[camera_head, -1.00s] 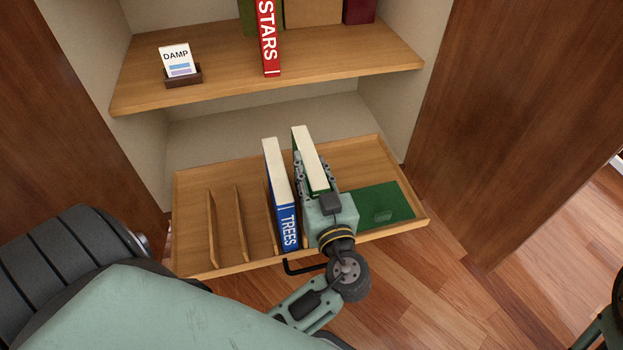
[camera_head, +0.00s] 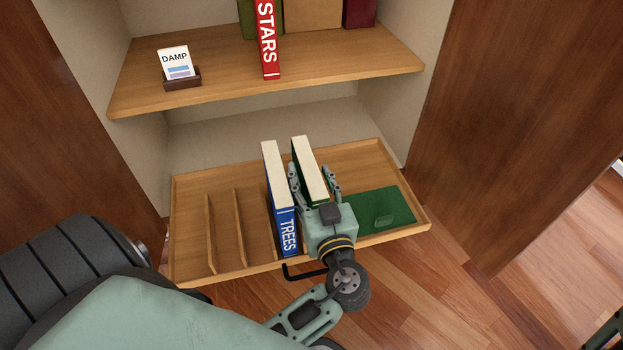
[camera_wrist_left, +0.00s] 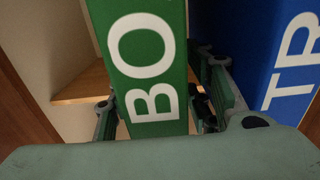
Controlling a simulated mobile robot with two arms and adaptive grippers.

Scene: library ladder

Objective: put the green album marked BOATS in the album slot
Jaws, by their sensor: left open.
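The green album (camera_head: 311,165) stands upright in the wooden drawer tray (camera_head: 222,272), just right of the blue TREES album (camera_head: 284,215). Its cream page edge faces up. In the left wrist view the green spine (camera_wrist_left: 150,60) shows the letters BO; the rest is cut off. My left gripper (camera_head: 311,178) is open, with one finger on each side of the green album. The left finger is in the narrow gap between the two albums. Its palm covers the lower front of the green album. The album's bottom and the slot floor are hidden.
Thin wooden dividers (camera_head: 240,225) stand in the tray's left part, with empty gaps between them. A flat green panel (camera_head: 385,208) lies at right. The shelf (camera_head: 220,75) above holds a red STARS album (camera_head: 268,40) and a DAMP card (camera_head: 174,60).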

